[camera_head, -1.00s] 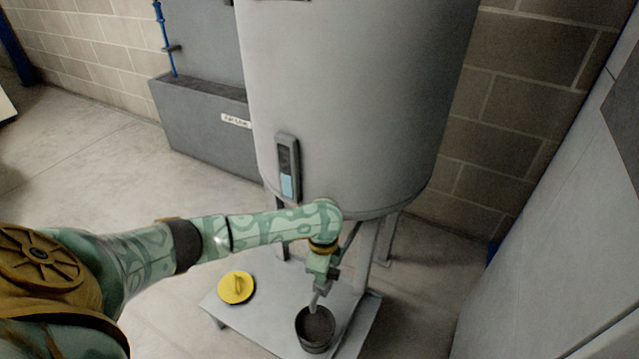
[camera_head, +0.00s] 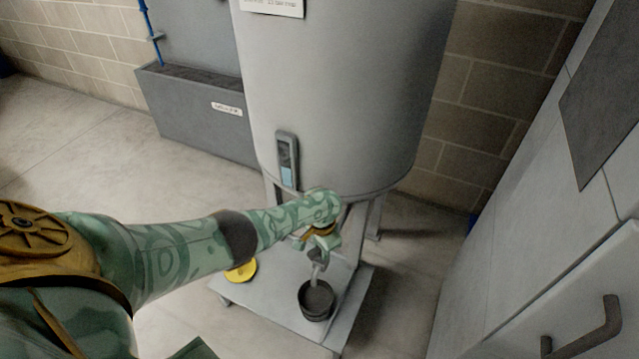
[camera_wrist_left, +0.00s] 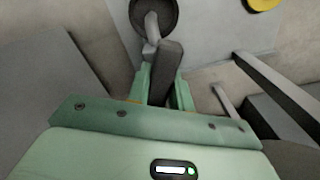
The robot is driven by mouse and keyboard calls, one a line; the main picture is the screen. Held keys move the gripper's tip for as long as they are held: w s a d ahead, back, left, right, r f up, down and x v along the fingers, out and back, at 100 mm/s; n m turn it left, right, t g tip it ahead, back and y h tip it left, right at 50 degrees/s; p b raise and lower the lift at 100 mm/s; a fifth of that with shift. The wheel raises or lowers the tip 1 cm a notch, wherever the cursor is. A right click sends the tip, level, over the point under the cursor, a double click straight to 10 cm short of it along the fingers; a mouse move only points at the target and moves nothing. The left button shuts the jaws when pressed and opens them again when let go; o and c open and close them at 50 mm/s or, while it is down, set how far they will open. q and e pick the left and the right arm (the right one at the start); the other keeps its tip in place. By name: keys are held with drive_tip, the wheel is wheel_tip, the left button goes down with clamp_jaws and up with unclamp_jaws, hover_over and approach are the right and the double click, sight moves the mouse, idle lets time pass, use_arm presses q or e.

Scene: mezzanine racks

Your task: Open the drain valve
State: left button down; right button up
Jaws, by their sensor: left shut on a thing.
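The grey tank (camera_head: 345,100) stands on legs over a low platform. Under it a short grey spout (camera_head: 316,272) points down at a dark round bucket (camera_head: 316,301). My left gripper (camera_head: 322,246) is under the tank's lower rim, at the valve. In the left wrist view the gripper (camera_wrist_left: 163,88) is shut on a dark grey valve handle (camera_wrist_left: 169,62), which lies between the two green fingers. The spout (camera_wrist_left: 152,27) and the bucket (camera_wrist_left: 170,14) show just beyond. In the head view the arm and gripper mostly hide the valve body. The right gripper is out of view.
A yellow lid (camera_head: 243,272) lies on the platform (camera_head: 262,305), partly behind my left arm. A level gauge (camera_head: 287,160) is on the tank front. A grey trough (camera_head: 195,115) stands behind left. A pale cabinet with a dark handle (camera_head: 585,335) is close on the right.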

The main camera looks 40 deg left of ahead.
use_arm(q)
drive_tip(key=n, duration=0.5)
drive_tip(key=shift+d+p, duration=0.1)
drive_tip(key=shift+p, duration=0.3)
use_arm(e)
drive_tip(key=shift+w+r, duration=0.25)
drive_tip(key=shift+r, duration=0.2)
use_arm(q)
drive_tip(key=shift+n, duration=0.5)
drive_tip(key=c, duration=1.2)
unclamp_jaws()
drive_tip(key=shift+c, duration=0.2)
wheel_tip(320, 180, up, 16)
drive_tip(key=p, duration=1.1)
drive_tip(key=shift+r, duration=0.15)
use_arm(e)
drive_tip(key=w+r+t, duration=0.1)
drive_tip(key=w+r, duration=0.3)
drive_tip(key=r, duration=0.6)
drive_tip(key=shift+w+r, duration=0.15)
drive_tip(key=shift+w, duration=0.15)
